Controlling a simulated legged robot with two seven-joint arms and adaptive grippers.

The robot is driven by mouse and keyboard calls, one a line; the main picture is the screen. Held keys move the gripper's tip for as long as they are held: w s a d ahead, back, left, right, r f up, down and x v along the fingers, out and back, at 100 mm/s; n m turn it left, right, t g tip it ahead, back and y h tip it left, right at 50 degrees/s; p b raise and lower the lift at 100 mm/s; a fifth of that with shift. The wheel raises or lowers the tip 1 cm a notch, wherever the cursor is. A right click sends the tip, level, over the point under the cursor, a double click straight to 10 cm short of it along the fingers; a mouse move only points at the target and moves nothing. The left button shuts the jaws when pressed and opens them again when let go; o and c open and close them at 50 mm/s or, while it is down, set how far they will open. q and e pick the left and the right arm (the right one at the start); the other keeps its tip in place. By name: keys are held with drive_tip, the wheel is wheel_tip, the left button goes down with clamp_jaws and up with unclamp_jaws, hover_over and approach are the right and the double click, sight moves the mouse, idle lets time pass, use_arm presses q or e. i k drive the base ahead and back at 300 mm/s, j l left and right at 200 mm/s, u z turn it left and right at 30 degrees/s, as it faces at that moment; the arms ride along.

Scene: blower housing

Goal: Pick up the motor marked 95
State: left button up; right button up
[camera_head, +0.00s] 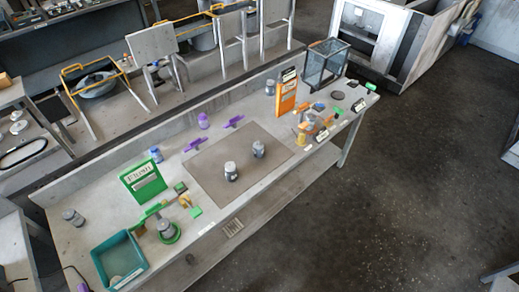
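Several small motor-like cylinders stand on the long grey workbench (105,199). One grey-white cylinder (231,171) stands upright on the brown mat (208,172), and a second cylinder (259,149) stands on the mat to its right and farther back. Another grey cylinder (270,88) is at the back beside the orange board. A further one (74,217) is at the left end, and one (166,228) sits in a green round holder. The markings are too small to read, so I cannot tell which one is marked 95. Neither of my grippers shows.
A teal tray (102,277) is at the bench's near left. A green sign (143,180) and an orange board (287,97) stand on the bench. A glass-sided box (325,63) is at the far right end. Purple holders (234,121) lie behind the mat. The floor (410,170) at right is clear.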

sight(258, 146)
drive_tip(key=u, duration=0.2)
drive_tip(key=i+l+u, duration=0.2)
drive_tip(key=l+u, duration=0.25)
drive_tip(key=i+l+u, duration=0.2)
drive_tip(key=l+u, duration=0.15)
drive_tip(key=u, duration=0.15)
